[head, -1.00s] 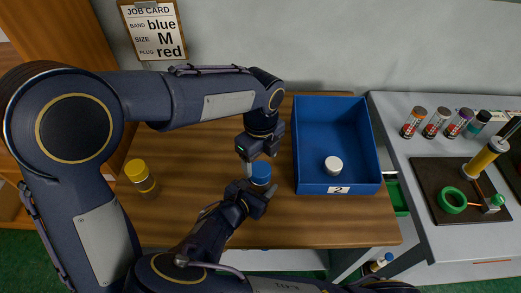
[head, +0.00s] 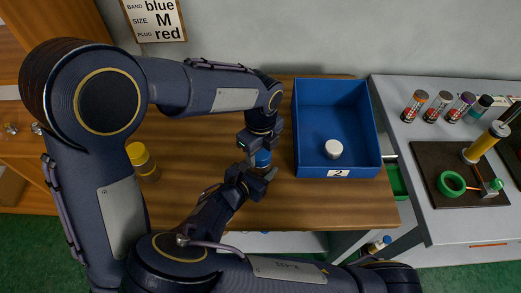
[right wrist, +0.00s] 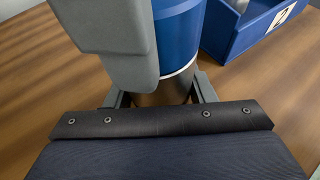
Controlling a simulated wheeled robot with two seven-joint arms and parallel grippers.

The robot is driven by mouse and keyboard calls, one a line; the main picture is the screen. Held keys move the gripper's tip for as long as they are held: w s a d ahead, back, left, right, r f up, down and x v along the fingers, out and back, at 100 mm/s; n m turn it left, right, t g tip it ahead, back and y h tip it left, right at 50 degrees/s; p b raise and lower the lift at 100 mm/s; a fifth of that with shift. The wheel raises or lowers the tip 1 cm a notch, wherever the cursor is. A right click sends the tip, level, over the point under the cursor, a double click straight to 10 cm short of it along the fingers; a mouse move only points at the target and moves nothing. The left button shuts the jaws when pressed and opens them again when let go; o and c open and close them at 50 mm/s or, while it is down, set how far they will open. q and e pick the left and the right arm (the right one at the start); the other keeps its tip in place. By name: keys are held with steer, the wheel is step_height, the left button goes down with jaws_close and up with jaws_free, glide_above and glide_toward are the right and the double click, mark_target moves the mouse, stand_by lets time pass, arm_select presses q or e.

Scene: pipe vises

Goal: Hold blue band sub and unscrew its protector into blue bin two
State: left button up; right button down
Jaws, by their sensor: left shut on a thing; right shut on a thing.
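The blue band sub stands upright over the wooden table, mostly hidden by my grippers. Its blue upper part (head: 263,158) shows between them in the head view. In the right wrist view the blue part (right wrist: 180,35) sits above a white ring and a brownish metal body (right wrist: 165,97). My right gripper (head: 257,178) is shut on that lower body. My left gripper (head: 257,147) comes from above and is shut on the blue top; one grey finger covers its left side in the wrist view. Blue bin two (head: 371,137), with a "2" label, stands just right, holding a white round cap (head: 333,149).
A yellow-topped sub (head: 139,157) stands on the table at left, beside my left arm. A grey bench at right carries several small bottles (head: 412,106), a dark mat (head: 430,160), a green ring (head: 451,184) and a yellow cylinder (head: 484,143). A job card (head: 155,20) hangs behind.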

arm_select(q)
steer(key=n, duration=0.3)
steer(key=o, duration=1.1)
steer(key=shift+c, duration=0.2)
